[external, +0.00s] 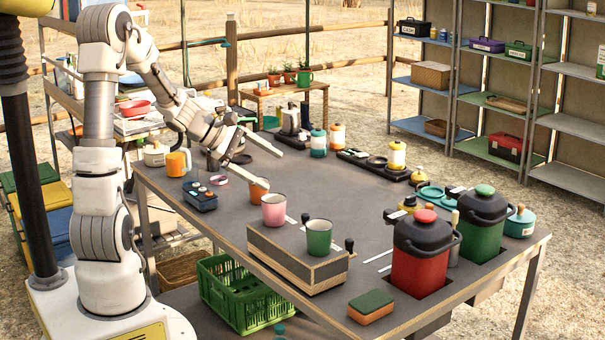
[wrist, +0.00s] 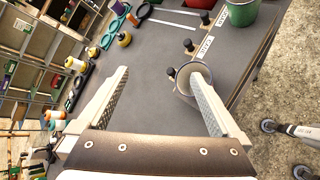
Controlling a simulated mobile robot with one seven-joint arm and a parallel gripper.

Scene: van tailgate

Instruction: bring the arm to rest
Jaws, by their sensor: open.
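My gripper (external: 255,160) is open, with nothing between its fingers, above the left part of the grey table (external: 365,215). In the wrist view my gripper (wrist: 160,72) shows two spread fingers over the bare tabletop. A cup with a pale inside (wrist: 187,88) lies below the right finger, which hides part of it. In the external view an orange cup (external: 259,190) stands below my gripper, and the arm is bent out over the table from the left.
A pink cup (external: 274,213) and a green cup (external: 319,240) stand at the wooden block (external: 290,262). An orange mug (external: 176,163) and a blue tray (external: 200,197) are at the left edge. Red (external: 418,262) and green (external: 478,232) canisters stand at the right. The table middle is clear.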

